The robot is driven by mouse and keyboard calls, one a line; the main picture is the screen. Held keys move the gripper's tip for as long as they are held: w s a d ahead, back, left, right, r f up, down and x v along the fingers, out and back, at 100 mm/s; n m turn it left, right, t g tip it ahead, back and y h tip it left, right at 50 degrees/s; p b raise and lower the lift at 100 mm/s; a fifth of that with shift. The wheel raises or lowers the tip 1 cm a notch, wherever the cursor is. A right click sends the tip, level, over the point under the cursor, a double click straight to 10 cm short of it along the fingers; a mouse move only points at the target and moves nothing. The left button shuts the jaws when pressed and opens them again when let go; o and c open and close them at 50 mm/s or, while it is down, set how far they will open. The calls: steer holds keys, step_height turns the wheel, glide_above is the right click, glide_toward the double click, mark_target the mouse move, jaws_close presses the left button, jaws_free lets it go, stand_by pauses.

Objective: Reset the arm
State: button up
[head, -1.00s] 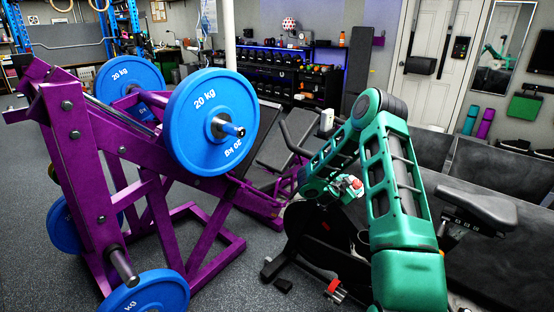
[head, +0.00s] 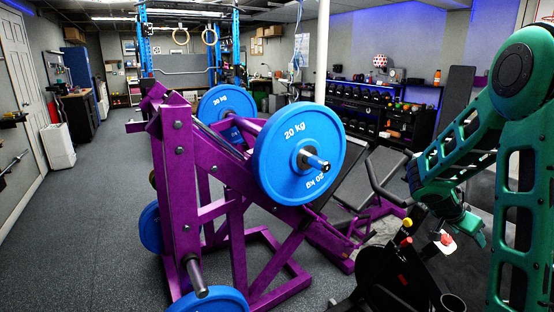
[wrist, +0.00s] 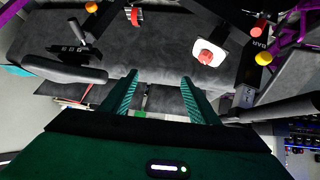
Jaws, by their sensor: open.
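My green arm comes in at the right edge of the head view and bends down to the left. My gripper (head: 468,228) hangs low at its end, beside the black exercise bike (head: 385,278). In the wrist view my gripper (wrist: 159,77) has its two teal fingers well apart, with nothing between them. Beyond the fingers lies a dark grey surface.
A purple leg press (head: 180,190) with blue weight plates (head: 285,150) stands left of the arm. The bike's saddle (wrist: 65,70) and a red-and-white part (wrist: 205,55) lie near the fingers. Open floor (head: 90,230) is at the left; a dumbbell rack (head: 360,112) is behind.

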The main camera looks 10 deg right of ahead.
steer(key=s+a+r+n+g+y, duration=0.1)
steer(key=s+a+n+y, duration=0.3)
steer(key=s+a, duration=0.8)
steer(key=s+a+r+n+g+y, duration=0.1)
steer(key=s+a+r+n+y, duration=0.3)
steer(key=s+a, duration=0.8)
steer(key=s+y, duration=0.1)
steer(key=s, duration=0.3)
steer(key=shift+a+n, duration=0.25)
steer(key=shift+n, duration=0.05)
